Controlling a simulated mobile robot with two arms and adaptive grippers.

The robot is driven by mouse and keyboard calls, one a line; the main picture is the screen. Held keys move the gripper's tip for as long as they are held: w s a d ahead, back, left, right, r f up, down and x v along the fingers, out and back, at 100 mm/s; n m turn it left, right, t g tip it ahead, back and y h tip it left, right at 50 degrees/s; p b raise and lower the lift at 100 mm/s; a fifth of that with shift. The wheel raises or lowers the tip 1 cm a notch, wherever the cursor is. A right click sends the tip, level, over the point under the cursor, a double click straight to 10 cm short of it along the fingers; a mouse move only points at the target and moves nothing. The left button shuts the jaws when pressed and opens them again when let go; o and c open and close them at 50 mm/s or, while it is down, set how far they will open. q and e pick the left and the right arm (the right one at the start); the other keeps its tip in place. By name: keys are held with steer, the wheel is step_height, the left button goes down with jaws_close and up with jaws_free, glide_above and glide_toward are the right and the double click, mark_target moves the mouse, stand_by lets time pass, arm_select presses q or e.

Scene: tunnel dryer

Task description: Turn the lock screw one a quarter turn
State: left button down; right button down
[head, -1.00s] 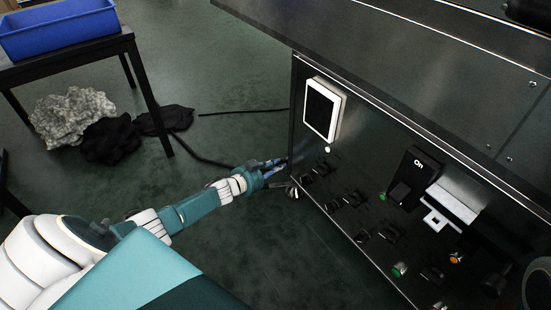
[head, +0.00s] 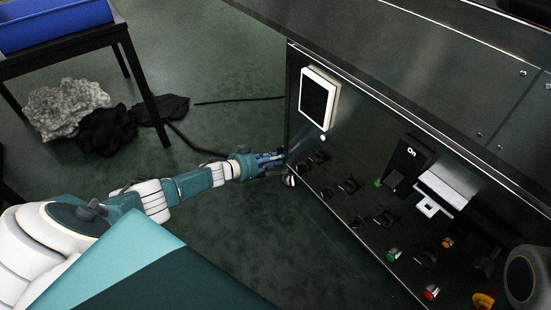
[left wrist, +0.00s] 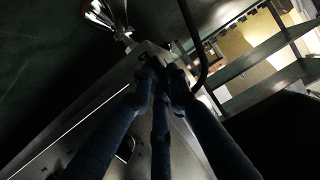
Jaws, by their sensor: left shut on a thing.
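My left gripper (head: 275,163) reaches in from the left to the near left edge of the dark control panel (head: 335,225). In the left wrist view its blue fingers (left wrist: 158,78) close together at the tips on a small dark part (left wrist: 150,62). This part may be lock screw one, but its shape is mostly hidden by the fingers and shadow. In the head view the fingertips meet the panel edge and the screw cannot be made out. My right gripper is not in view.
The panel carries a white-framed screen (head: 319,103), rows of black switches, a black "On" box (head: 408,165) and a white bracket (head: 440,192). A blue bin (head: 55,27) stands on a table at left. Grey and black heaps lie on the floor. Open floor surrounds my left arm.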

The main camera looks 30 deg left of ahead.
arm_select(q)
steer(key=c, duration=1.7)
jaws_free()
steer(key=shift+o, duration=0.2)
steer(key=v, duration=0.8)
steer(key=shift+c, duration=0.5)
